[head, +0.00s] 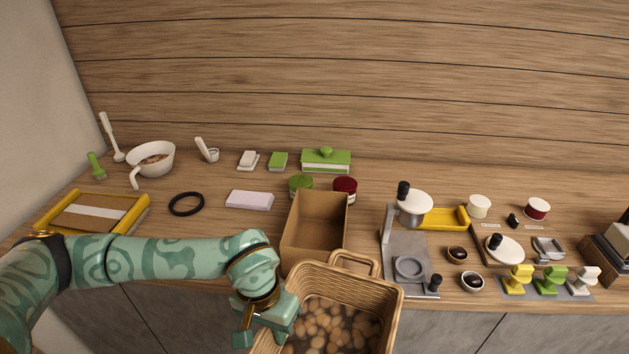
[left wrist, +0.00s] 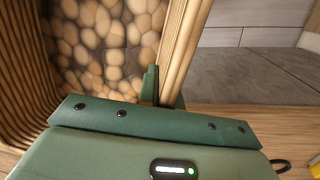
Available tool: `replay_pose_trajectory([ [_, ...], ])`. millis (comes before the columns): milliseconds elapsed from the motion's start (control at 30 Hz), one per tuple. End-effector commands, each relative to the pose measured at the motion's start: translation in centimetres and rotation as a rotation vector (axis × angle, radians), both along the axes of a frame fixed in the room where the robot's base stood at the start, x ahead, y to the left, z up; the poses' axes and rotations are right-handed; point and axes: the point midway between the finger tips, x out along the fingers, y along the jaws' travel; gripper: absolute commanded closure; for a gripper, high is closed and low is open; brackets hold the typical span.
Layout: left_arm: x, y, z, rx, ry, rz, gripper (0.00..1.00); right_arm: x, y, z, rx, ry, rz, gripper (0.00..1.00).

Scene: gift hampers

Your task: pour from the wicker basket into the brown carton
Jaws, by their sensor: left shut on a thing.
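The wicker basket (head: 348,281) is at the bottom centre of the head view, just in front of the brown carton (head: 318,215). It looks about upright and holds many round tan pieces (head: 327,324). My left gripper (head: 263,322) is shut on the left side of the basket's rim. In the left wrist view the gripper (left wrist: 163,90) pinches the rim (left wrist: 184,48), with the round pieces (left wrist: 105,40) inside to the left. The carton is open at the top on the counter; the part of its inside that shows is bare. The basket hides its lower front. My right gripper is not in view.
A green jar (head: 300,184) and a dark red jar (head: 345,187) stand behind the carton. A grey stand (head: 408,270) is close on its right. A pale block (head: 249,200) and a black ring (head: 186,204) lie left of it. The wooden wall (head: 350,80) closes the back.

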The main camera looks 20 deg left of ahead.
Motion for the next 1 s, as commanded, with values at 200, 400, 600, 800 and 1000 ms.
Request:
replay_pose_trajectory([
  [200, 0.0, 0.0, 3.4, -0.001, -0.007, -0.001, 1.0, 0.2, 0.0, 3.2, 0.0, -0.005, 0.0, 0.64],
  [400, 0.1, -0.1, 3.3, 0.0, -0.011, -0.007, 1.0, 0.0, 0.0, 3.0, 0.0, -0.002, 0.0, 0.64],
  [600, 0.1, -0.1, 3.3, 0.0, -0.01, -0.006, 1.0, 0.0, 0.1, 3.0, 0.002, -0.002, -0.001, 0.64],
  [800, 0.1, 0.0, 3.2, 0.0, -0.009, -0.002, 1.0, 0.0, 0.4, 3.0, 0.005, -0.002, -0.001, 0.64],
  [1000, 0.8, 0.5, 3.3, 0.001, -0.005, 0.018, 1.0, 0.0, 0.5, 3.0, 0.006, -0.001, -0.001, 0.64],
])
